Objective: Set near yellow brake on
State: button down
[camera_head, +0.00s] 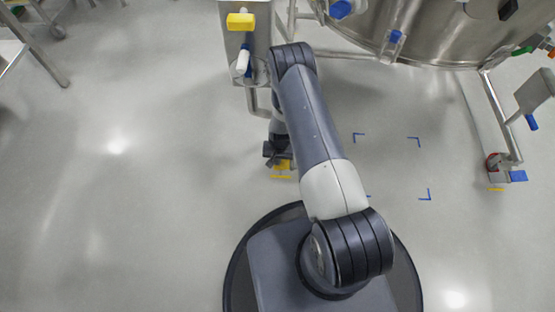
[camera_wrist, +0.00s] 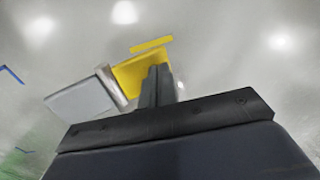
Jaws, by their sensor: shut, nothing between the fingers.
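The near yellow brake (camera_head: 284,165) is a small yellow pedal low by the floor, partly hidden by my arm in the head view. In the wrist view the yellow pedal (camera_wrist: 130,78) lies flat-looking beside a grey metal piece (camera_wrist: 82,101). My gripper (camera_wrist: 157,72) is shut and empty, its fingertips overlapping the right part of the pedal. In the head view my gripper (camera_head: 272,153) is a dark shape right at the pedal. I cannot tell whether the fingertips touch it or how far it is tilted.
A yellow strip (camera_wrist: 152,44) marks the floor beside the pedal. A steel vessel (camera_head: 425,30) on legs stands at the back right, with a blue pedal (camera_head: 518,176) by its right leg. A steel post with a yellow block (camera_head: 241,21) stands behind my arm.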

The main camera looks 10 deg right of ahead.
jog(key=shift+f, duration=0.15)
dwell(0.6)
notch_tip(320, 180, up, 11)
jog(key=p, duration=0.3)
jog(key=shift+d+p, duration=0.2)
jog(key=shift+p, duration=0.15)
jog(key=shift+s, duration=0.1)
jog(key=f+b, duration=0.1)
jog(key=f, duration=0.2)
jog(key=f+b, duration=0.1)
jog(key=f, duration=0.3)
jog(key=f+b, duration=0.2)
jog(key=f, duration=0.2)
jog(key=shift+a, duration=0.25)
jog(key=shift+r, duration=0.1)
